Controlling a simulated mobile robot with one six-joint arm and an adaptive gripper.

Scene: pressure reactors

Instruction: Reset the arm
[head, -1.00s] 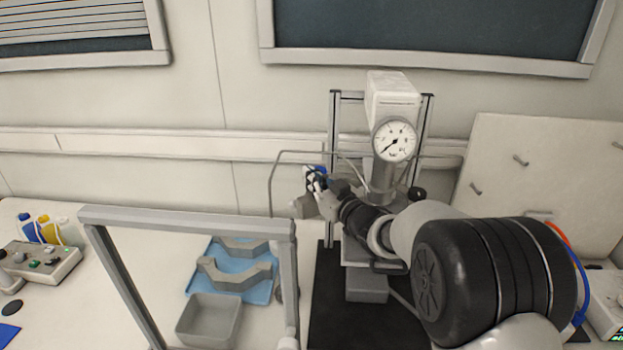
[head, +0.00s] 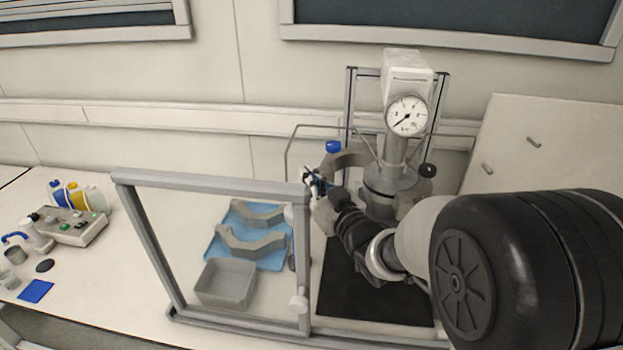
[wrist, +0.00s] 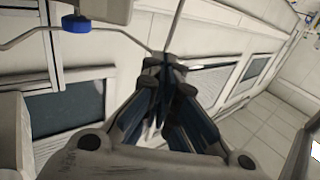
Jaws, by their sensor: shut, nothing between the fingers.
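My gripper (head: 312,178) is beside the pressure reactor (head: 392,188), to its left in the head view, near the upper right corner of the framed clear shield. Its fingers are together and empty. In the wrist view the gripper (wrist: 165,65) points away from the camera, with its fingertips meeting. A blue valve knob (head: 333,146) shows just above the gripper in the head view. The blue knob (wrist: 76,24) also shows at the upper left in the wrist view. My arm runs in from the lower right and hides part of the reactor stand.
The framed shield (head: 215,182) stands at the front left of the reactor. A control box (head: 70,228) and bottles stand far left. A pale panel (head: 560,150) leans at the right.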

